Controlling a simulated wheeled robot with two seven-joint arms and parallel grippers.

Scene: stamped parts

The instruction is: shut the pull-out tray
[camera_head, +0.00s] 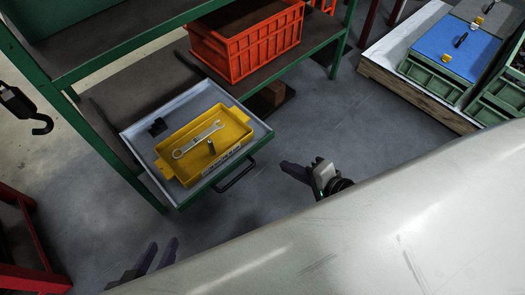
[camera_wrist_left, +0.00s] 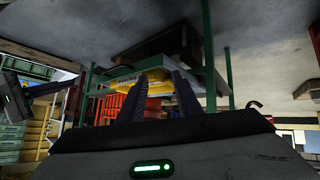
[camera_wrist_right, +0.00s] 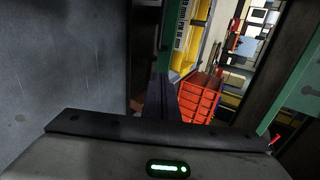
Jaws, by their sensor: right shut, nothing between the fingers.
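The pull-out tray (camera_head: 198,96) is grey and sticks out of a green-framed shelf in the head view. Its black handle (camera_head: 235,176) is on the front edge. A small black item (camera_head: 158,127) lies beside the bin. My right gripper (camera_head: 284,167) is shut and empty, to the right of the handle and apart from it. In the right wrist view its fingers (camera_wrist_right: 161,98) are together. My left gripper (camera_head: 160,250) is open and empty, below the tray in the picture.
A red-orange crate (camera_head: 247,42) stands on the shelf behind the tray. A pallet (camera_head: 405,92) with green and blue boxes is at the upper right. Bare floor lies right of the tray.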

